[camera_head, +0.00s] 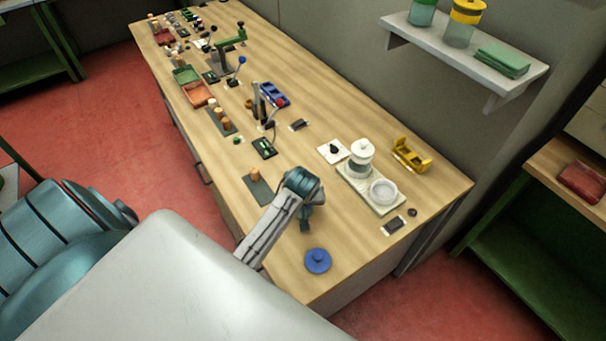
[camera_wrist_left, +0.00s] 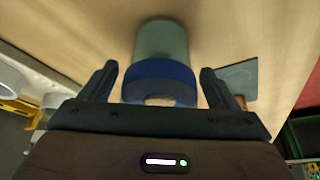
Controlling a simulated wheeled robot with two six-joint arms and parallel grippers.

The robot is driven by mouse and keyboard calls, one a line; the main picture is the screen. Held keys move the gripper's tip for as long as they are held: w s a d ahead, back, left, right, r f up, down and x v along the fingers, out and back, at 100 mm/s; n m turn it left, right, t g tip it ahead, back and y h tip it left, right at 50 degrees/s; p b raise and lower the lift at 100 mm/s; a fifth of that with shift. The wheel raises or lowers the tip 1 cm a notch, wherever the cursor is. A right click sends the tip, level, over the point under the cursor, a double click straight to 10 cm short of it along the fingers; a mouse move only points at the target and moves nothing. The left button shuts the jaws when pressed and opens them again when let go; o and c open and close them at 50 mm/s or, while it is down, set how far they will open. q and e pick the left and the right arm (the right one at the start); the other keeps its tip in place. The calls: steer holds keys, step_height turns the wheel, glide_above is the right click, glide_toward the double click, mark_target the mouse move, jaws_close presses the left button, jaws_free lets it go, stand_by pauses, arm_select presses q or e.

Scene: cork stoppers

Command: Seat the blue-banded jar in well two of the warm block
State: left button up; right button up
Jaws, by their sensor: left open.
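The blue-banded jar shows its round blue top (camera_head: 318,260) near the table's front edge in the head view. In the left wrist view its blue band (camera_wrist_left: 160,80) and pale green body (camera_wrist_left: 162,40) show ahead of my left gripper (camera_wrist_left: 160,75). The gripper is open, its fingers on either side of the band, with gaps. In the head view my left gripper (camera_head: 306,226) is just behind the jar. A pale block (camera_head: 357,194), probably the warm block, carries a white-lidded jar (camera_head: 361,158) and an empty-looking round well (camera_head: 383,191). Well numbers are not readable. My right gripper is not in view.
A yellow holder (camera_head: 411,154) stands behind the block, and a small dark item (camera_head: 394,224) lies right of it. A dark mat with a cork (camera_head: 255,176) is left of my arm. A shelf (camera_head: 465,50) holds more banded jars. Table between jar and block looks clear.

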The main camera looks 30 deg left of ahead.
arm_select(q)
steer(key=shift+c, duration=1.1)
steer(key=c, duration=1.1)
steer(key=shift+r, duration=0.25)
steer(key=shift+o, duration=0.3)
steer(key=shift+r, duration=3.25)
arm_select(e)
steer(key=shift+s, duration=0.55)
